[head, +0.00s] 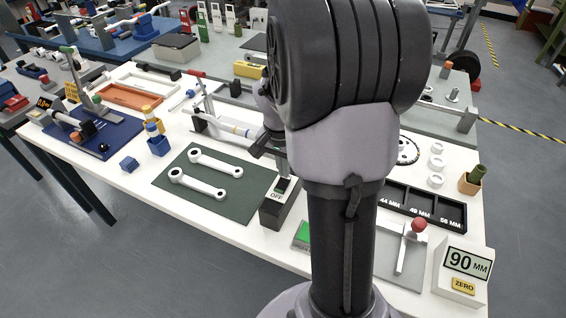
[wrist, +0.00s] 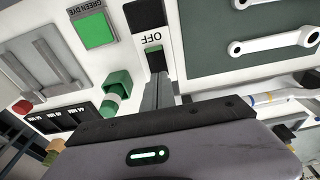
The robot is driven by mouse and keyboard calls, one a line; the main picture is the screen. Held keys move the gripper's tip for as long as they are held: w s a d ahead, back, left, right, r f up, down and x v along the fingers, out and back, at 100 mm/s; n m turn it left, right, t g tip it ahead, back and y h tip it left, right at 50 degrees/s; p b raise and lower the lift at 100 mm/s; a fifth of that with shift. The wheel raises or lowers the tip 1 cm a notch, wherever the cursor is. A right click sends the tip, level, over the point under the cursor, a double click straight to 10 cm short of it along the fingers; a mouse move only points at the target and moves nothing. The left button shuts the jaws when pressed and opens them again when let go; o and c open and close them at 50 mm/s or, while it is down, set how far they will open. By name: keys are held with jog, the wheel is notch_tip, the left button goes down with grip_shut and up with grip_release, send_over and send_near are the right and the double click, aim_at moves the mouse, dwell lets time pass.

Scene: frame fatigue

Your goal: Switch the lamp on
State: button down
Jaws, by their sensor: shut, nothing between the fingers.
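The switch box (head: 272,212) is a dark block with a white "OFF" label at the front edge of the table. In the wrist view its label (wrist: 158,36) reads upside down, beside a small green-and-dark rocker (wrist: 154,58). My gripper (wrist: 156,78) is shut and empty, with its fingertips right by the rocker. I cannot tell whether they touch it. I cannot make out a lamp in either view.
A green mat (head: 232,200) with two white wrenches lies left of the switch. A "GREEN DYE" pad (wrist: 95,28) is close on its other side. A 90 MM display (head: 466,266) stands at the right corner.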

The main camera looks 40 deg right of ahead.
jog(key=shift+d+f, duration=0.1)
jog(key=shift+f, duration=0.75)
jog(key=shift+r+p, duration=0.15)
jog(key=shift+p, duration=0.25)
jog(key=shift+w+d+f, duration=0.1)
jog(key=shift+w+f, duration=0.05)
jog(key=shift+f, duration=0.1)
jog(key=shift+s+a+r, duration=0.15)
jog(key=shift+s+a, duration=0.05)
jog(key=shift+a, duration=0.2)
jog(key=shift+s+a+r, duration=0.15)
jog(key=shift+a, duration=0.2)
